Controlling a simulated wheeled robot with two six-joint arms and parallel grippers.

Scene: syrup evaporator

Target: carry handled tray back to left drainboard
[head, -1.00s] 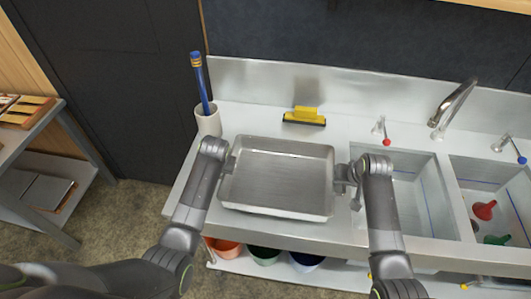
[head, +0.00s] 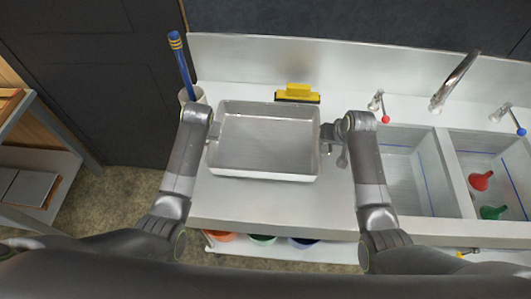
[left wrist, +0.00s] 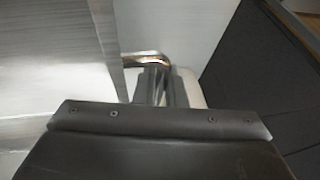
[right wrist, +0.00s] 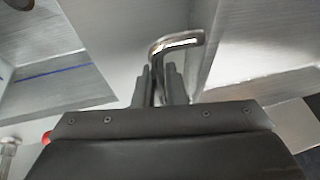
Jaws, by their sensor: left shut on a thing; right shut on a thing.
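The handled tray (head: 264,145) is a shallow silver metal pan, empty, over the left drainboard (head: 270,205) in the head view. I cannot tell whether it touches the drainboard or hangs just above it. My left gripper (head: 212,138) is shut on the tray's left handle, which shows as a bent metal bar (left wrist: 145,60) in the left wrist view. My right gripper (head: 328,134) is shut on the right handle, a bent bar (right wrist: 178,42) in the right wrist view. The tray looks about level.
A white cup (head: 198,96) with a blue brush stands behind the tray's left corner. A yellow squeegee (head: 298,93) lies near the backsplash. Sink basins (head: 405,170) are to the right, one with a red funnel (head: 480,181) and a green funnel (head: 492,212). Coloured buckets (head: 262,239) sit below.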

